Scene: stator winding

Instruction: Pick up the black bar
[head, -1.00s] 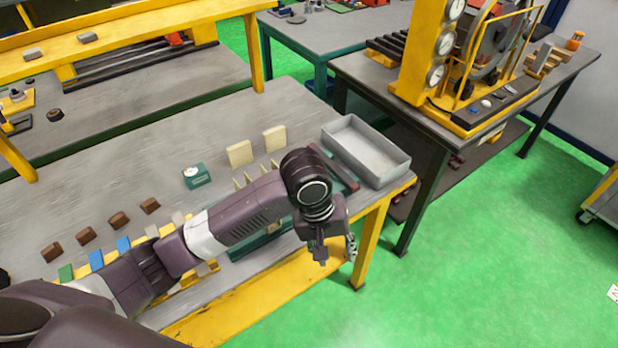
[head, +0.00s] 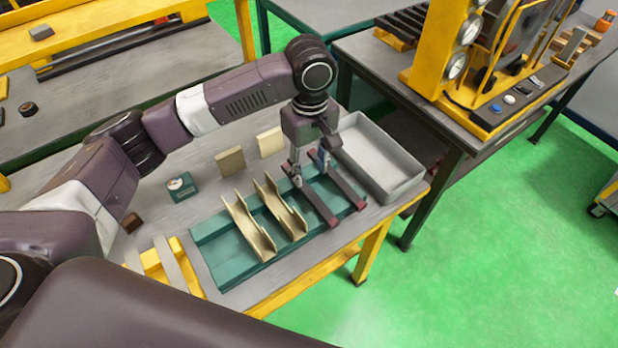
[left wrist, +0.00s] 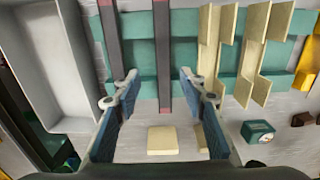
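Two dark bars with reddish sides lie side by side across a green base. The left bar (head: 317,203) is beside the cream channel pieces, and the right bar (head: 346,187) is nearer the grey tray. My left gripper (head: 309,163) points down over the far ends of the bars. In the left wrist view this gripper (left wrist: 158,76) is open and empty, with one finger on each side of the bar beside the cream pieces (left wrist: 163,58). The other bar (left wrist: 112,42) lies outside the fingers. I cannot tell how high the fingertips are. My right gripper is not in view.
The green base (head: 215,235) also carries cream channel pieces (head: 250,228). A grey open tray (head: 385,160) stands right of the bars. Cream blocks (head: 270,142) and a small green gauge box (head: 181,187) stand behind. The table's front edge is close.

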